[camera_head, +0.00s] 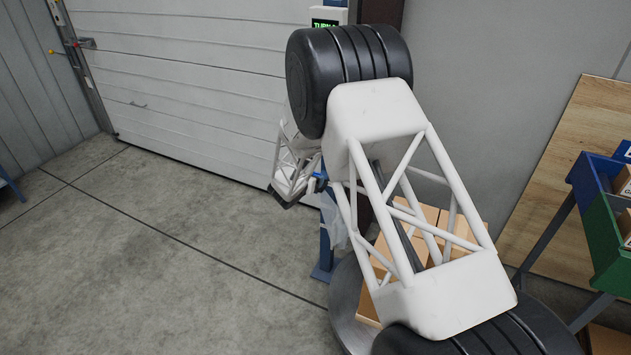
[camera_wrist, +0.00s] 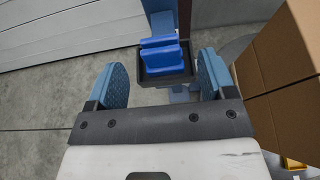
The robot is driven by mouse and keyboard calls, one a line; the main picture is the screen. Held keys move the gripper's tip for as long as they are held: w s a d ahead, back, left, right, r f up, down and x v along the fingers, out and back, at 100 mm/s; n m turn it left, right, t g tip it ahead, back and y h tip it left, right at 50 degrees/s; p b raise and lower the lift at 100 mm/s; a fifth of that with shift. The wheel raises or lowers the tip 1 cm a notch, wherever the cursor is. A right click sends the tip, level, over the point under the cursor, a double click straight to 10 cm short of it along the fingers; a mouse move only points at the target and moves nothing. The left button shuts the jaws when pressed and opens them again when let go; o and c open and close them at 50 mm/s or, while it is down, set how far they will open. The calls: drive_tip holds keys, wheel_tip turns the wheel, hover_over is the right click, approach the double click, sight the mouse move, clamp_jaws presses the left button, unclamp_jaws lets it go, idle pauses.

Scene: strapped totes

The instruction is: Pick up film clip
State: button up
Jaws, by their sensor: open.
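A bright blue block-like piece, which looks like the film clip (camera_wrist: 163,58), sits in a shallow dark holder (camera_wrist: 164,80) on a blue post (camera_wrist: 166,20) in the wrist view. My gripper (camera_wrist: 163,70) is open, with one blue pad on each side of the clip. Clear gaps show between the pads and the clip, and nothing is held.
Stacked cardboard boxes (camera_wrist: 280,60) stand close on the right in the wrist view. Blue and green bins (camera_head: 605,235) with cartons are on a rack at the right. A white sectional door (camera_head: 190,60) is behind. The concrete floor (camera_head: 150,260) at left is clear.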

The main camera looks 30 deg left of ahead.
sight(315, 173)
drive_tip(key=shift+x, duration=2.4)
drive_tip(key=c, duration=1)
drive_tip(key=shift+r, duration=0.15)
drive_tip(key=shift+r, duration=0.7)
drive_tip(key=shift+s+d+r, duration=0.1)
drive_tip(key=shift+s+r, duration=0.05)
drive_tip(key=shift+r, duration=0.35)
drive_tip(key=shift+s+d+r, duration=0.1)
drive_tip(key=shift+s+r, duration=0.1)
drive_tip(key=shift+r, duration=0.35)
drive_tip(key=s+d+r, duration=0.1)
drive_tip(key=s+d, duration=0.8)
drive_tip(key=s, duration=0.3)
drive_tip(key=shift+s+r, duration=0.15)
